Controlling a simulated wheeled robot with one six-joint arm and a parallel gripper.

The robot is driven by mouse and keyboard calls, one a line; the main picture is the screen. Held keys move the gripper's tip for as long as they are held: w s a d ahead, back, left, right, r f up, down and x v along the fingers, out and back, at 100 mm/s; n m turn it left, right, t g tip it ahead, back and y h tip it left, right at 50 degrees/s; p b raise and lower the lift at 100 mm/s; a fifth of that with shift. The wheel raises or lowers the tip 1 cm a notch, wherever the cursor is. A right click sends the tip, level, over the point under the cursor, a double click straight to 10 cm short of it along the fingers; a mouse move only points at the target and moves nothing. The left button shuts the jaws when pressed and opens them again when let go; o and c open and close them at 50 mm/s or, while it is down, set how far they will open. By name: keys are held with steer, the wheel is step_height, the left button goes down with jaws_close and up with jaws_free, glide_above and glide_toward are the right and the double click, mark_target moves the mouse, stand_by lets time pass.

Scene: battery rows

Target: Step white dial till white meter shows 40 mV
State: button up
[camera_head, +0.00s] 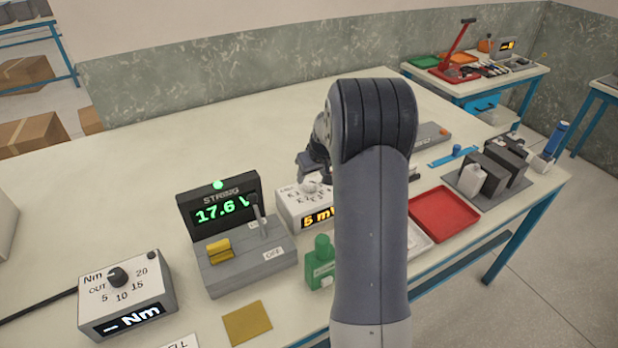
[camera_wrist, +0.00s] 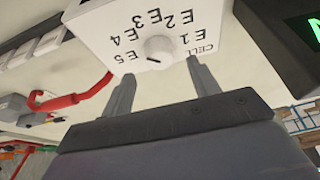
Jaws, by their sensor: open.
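The white meter (camera_head: 287,205) stands on the bench behind my arm in the head view. Its amber display (camera_head: 317,218) reads about 5 mV, with its right end hidden by my arm. The white dial (camera_wrist: 157,46) is on its top, ringed by the labels CELL and E1 to E5, seen upside down in the wrist view.
A STRING unit (camera_head: 218,205) reading about 17.6 V stands left of the meter. A green bottle (camera_head: 321,264) stands in front. A Nm dial box (camera_head: 128,295) is at the front left. A red tray (camera_head: 444,213) lies right of my arm. The bench's back left is clear.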

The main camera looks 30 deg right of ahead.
mark_target(309, 182)
steer(key=shift+x, duration=2.05)
steer(key=c, duration=1)
